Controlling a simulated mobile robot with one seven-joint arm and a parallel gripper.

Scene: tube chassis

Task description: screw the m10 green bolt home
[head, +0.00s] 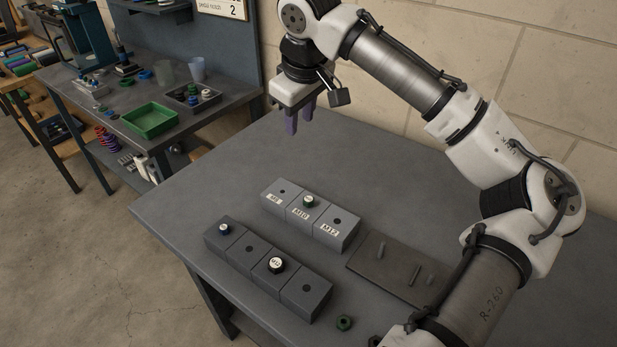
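The green bolt (308,201), with a pale mark on top, sits upright at the hole of the block labelled M10 (299,214), the middle of three light grey blocks. How deep its thread is in cannot be told. My gripper (300,122) points down above the back of the table, behind and above the M10 block and well apart from the bolt. Its two purple fingers are apart with nothing between them.
A darker row of blocks (242,253) in front holds a blue bolt (225,229) and a black, white-topped bolt (276,265). A green ring-like part (344,322) lies near the front edge. A dark plate with pegs (372,257) lies to the right. The table's back left is clear.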

